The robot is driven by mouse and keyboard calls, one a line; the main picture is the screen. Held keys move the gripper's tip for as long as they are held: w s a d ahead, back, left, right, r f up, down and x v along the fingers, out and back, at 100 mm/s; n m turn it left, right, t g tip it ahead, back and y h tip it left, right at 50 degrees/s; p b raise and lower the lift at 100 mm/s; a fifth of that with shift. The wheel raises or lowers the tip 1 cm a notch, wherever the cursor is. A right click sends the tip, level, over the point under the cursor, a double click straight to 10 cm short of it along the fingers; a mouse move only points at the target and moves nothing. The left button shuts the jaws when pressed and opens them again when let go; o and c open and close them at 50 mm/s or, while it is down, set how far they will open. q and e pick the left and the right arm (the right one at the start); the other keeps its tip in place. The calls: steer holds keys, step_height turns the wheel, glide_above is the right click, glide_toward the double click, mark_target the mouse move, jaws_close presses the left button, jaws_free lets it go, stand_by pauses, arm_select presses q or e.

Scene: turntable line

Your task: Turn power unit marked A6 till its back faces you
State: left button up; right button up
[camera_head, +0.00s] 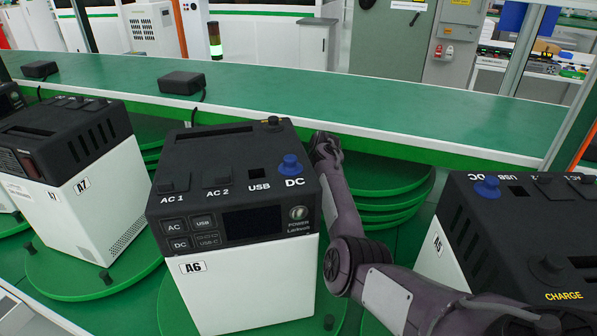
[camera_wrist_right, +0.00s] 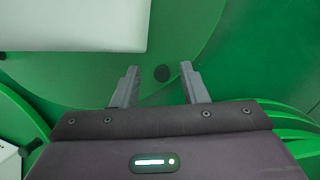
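The power unit A6 (camera_head: 245,285) stands upright on a green turntable (camera_head: 172,318) in the middle of the head view. It has a white body and black top, and its front with screen, buttons and A6 label faces me. A black peg (camera_head: 328,322) stands at its near right corner. My right arm reaches along the unit's right side; its fingers are hidden in the head view. My left gripper is out of view.
Unit A7 (camera_head: 95,205) stands on its own turntable at the left. Unit A5 (camera_head: 440,250) stands close at the right, beside my right arm. A green shelf (camera_head: 300,100) with black adapters (camera_head: 181,83) runs behind the units.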

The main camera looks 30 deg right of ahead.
step_height(320, 180, up, 14)
steer(key=p, duration=0.3)
steer(key=shift+f, duration=0.2)
steer(key=shift+f, duration=0.1)
steer(key=shift+c, duration=0.4)
